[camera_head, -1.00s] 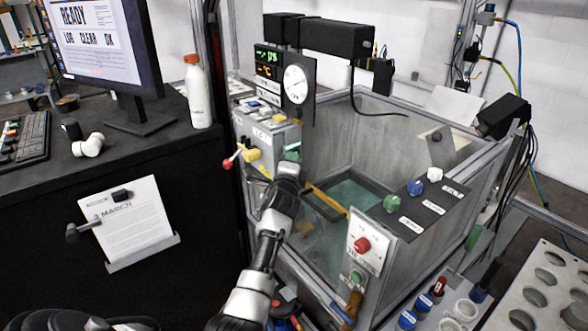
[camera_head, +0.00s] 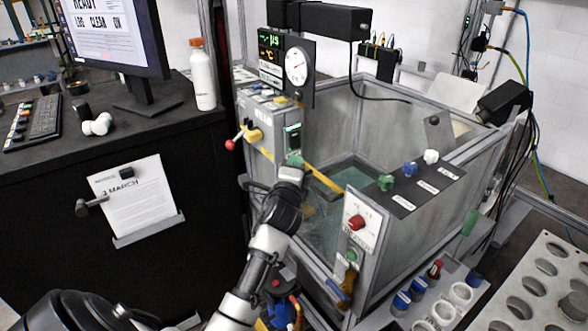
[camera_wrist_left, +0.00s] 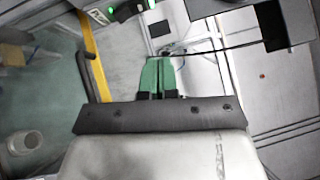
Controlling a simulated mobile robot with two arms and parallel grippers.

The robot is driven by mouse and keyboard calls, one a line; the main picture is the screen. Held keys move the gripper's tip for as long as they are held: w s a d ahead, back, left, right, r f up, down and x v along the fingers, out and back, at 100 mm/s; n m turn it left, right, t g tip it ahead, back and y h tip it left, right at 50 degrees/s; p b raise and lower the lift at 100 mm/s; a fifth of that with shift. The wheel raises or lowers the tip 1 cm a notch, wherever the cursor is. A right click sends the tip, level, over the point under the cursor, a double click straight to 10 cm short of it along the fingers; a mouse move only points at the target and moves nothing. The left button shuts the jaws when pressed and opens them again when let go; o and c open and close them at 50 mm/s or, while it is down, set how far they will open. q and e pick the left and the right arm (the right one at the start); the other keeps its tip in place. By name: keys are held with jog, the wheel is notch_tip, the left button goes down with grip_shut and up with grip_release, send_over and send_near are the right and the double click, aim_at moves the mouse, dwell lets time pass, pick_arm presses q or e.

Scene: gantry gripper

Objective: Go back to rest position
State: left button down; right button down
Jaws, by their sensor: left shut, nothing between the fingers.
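My left gripper (camera_head: 291,163) is in front of the grey control box (camera_head: 262,150), at the near left corner of the clear-walled tank. In the left wrist view its two green fingers (camera_wrist_left: 158,78) are together with nothing between them. A small green-lit unit (camera_head: 292,136) on the box shows just above the fingertips. Whether the gripper touches the box or the tank wall, I cannot tell. My left arm runs down to the bottom of the head view. My right gripper is not in view.
The tank (camera_head: 345,110) holds greenish liquid and has a yellow bar (camera_head: 322,181). A red-tipped lever (camera_head: 231,144) sticks out to the left of the box. A dark desk (camera_head: 150,128) with a white bottle (camera_head: 203,78) stands left. Mugs (camera_head: 443,312) and a perforated tray (camera_head: 535,290) lie right.

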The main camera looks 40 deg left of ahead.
pick_arm(q)
jog(key=shift+s+d+f, duration=0.15)
jog(key=shift+s, duration=0.3)
dwell(0.3)
jog(key=s+d+f+n+g+h, duration=0.1)
jog(key=d+f+g+h, duration=0.15)
jog(key=f, duration=0.85)
jog(key=d+f+n+g+h, duration=0.1)
jog(key=d+f+g+h, duration=0.15)
jog(key=f, duration=0.85)
jog(key=s+d+f+n+g+h, duration=0.15)
jog(key=s+f, duration=0.25)
jog(key=f, duration=0.4)
jog(key=s+d+f+n+g, duration=0.1)
jog(key=s+d+f, duration=0.3)
jog(key=f, duration=0.5)
jog(key=s+d+f+n+g+h, duration=0.1)
jog(key=s+d+f+n+g, duration=0.15)
jog(key=s+f, duration=0.65)
jog(key=s+d+f+n+g+h, duration=0.1)
jog(key=s+f+g, duration=0.2)
jog(key=s+f, duration=0.65)
jog(key=s+d+f+n+g, duration=0.1)
jog(key=s+n+g, duration=0.1)
jog(key=s, duration=0.9)
jog(key=s+d+f+n+g, duration=0.1)
jog(key=s+f+n, duration=0.1)
jog(key=s, duration=1)
jog(key=shift+f+g, duration=0.2)
jog(key=shift+g, duration=0.2)
